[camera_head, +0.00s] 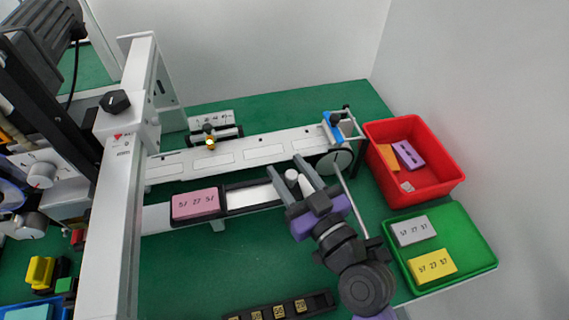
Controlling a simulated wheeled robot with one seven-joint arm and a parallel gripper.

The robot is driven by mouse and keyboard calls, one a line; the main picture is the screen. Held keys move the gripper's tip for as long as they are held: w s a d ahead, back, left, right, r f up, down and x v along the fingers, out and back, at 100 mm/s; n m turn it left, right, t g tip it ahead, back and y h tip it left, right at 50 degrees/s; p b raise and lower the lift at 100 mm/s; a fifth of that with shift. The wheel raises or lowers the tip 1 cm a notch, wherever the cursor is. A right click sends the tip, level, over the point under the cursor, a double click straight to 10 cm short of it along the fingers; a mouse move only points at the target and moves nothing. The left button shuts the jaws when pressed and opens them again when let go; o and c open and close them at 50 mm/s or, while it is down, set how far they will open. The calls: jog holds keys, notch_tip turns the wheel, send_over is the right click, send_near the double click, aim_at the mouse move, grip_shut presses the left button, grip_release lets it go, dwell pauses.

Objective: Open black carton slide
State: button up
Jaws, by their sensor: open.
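A long black-framed slide (236,200) runs from left to right across the middle of the green table, with a light strip inside it. A pink block (195,204) with printed digits sits at its left end. A white round knob (291,176) stands near the right end of the slide. My gripper (284,164) reaches in from the lower right. Its two grey fingers are open, one on each side of the knob. I cannot tell whether either finger touches the knob. The gripper body hides part of the slide's right end.
A white conveyor (235,154) with a wheel at its right end runs behind the slide. A red bin (440,181) and a green tray (459,218) with blocks stand at the right. A grey gantry post (113,230) blocks the left. A black rack (279,306) lies in front.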

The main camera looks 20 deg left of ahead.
jog(key=b+v, duration=0.1)
jog(key=v, duration=0.4)
jog(key=shift+s+d, duration=0.2)
jog(key=shift+d, duration=0.05)
dwell(0.3)
